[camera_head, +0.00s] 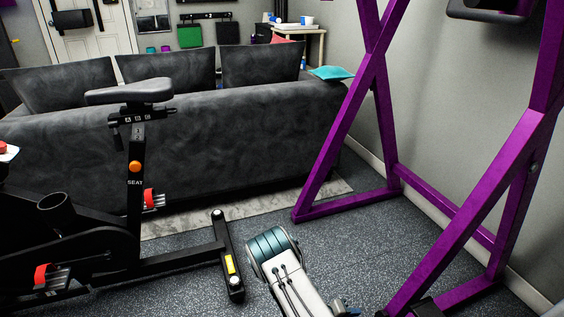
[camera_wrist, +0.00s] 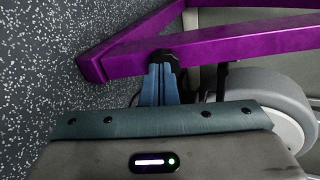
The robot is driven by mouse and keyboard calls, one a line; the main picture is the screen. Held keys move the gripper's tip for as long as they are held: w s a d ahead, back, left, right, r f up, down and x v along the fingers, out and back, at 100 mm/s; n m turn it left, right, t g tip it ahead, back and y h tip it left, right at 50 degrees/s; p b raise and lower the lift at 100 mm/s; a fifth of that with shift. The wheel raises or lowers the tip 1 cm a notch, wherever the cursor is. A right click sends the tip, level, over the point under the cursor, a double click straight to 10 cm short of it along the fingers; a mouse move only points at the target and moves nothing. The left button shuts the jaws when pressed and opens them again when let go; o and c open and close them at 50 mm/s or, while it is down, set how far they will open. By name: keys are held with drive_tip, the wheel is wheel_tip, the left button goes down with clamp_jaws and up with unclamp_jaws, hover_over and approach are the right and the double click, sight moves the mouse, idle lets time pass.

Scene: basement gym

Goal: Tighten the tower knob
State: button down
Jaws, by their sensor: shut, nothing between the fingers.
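A dark round knob-like part (camera_wrist: 165,55) sits on a purple bar of the frame in the wrist view. My gripper (camera_wrist: 161,70) has its blue fingers shut and empty, with the tips right at this part. I cannot tell whether they touch it. The purple tower frame (camera_head: 340,110) stands on the right in the head view, with slanted uprights and floor bars. My arm reaches down at the bottom centre there, and its end is mostly out of sight. The knob cannot be made out clearly in the head view.
An exercise bike (camera_head: 135,170) with an orange knob (camera_head: 135,166) stands at the left. A dark grey sofa (camera_head: 230,130) is behind it. The grey wall (camera_head: 440,90) is close behind the frame. Speckled floor (camera_head: 330,245) is clear between bike and frame.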

drive_tip(key=w+d+f+n+b, duration=0.1)
drive_tip(key=w+d+f+b, duration=0.1)
drive_tip(key=d+f, duration=0.2)
drive_tip(key=shift+d+f, duration=0.25)
drive_tip(key=shift+d, duration=0.85)
drive_tip(key=shift+s+d+r, duration=0.1)
idle(0.3)
drive_tip(key=shift+r, duration=0.2)
drive_tip(key=shift+w+d+r+p, duration=0.15)
drive_tip(key=shift+r+p, duration=0.2)
drive_tip(key=shift+w+d+r+p, duration=0.1)
drive_tip(key=shift+r+p, duration=0.2)
drive_tip(key=shift+r, duration=0.05)
drive_tip(key=shift+d+r+p, duration=0.15)
drive_tip(key=shift+r+p, duration=0.2)
drive_tip(key=shift+s+d+r, duration=0.1)
drive_tip(key=shift+d+r, duration=0.05)
drive_tip(key=shift+r, duration=0.05)
idle(0.3)
